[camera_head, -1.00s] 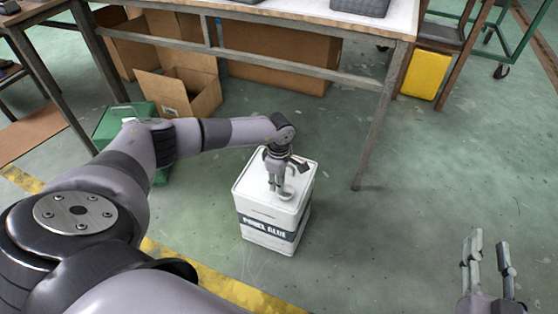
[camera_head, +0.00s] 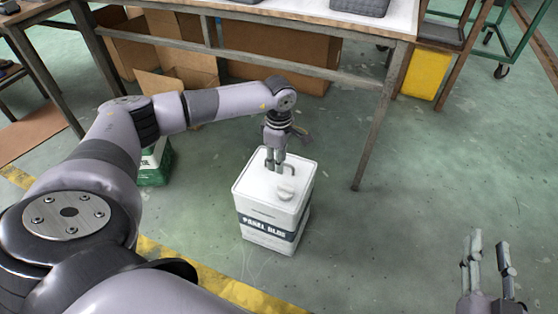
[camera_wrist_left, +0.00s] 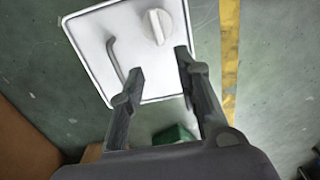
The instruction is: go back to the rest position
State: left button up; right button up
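A white can labelled "PANEL GLUE" (camera_head: 268,232) stands upright on the green floor in the head view. Its top has a white round cap (camera_wrist_left: 157,27) and a thin handle (camera_wrist_left: 116,58). The cap also shows in the head view (camera_head: 286,188). My left gripper (camera_head: 276,162) points down over the can's top. In the left wrist view its two fingers (camera_wrist_left: 160,64) are apart with nothing between them but the can's lid. My right gripper (camera_head: 488,255) is at the bottom right of the head view, fingers apart and empty.
A metal-legged table (camera_head: 300,15) stands behind the can, with cardboard boxes (camera_head: 285,65) under it. A green and white container (camera_head: 155,168) is partly behind my left arm. A yellow bin (camera_head: 425,73) is at upper right. Floor right of the can is clear.

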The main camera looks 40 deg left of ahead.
pick_arm(q)
jog(key=shift+r, duration=0.75)
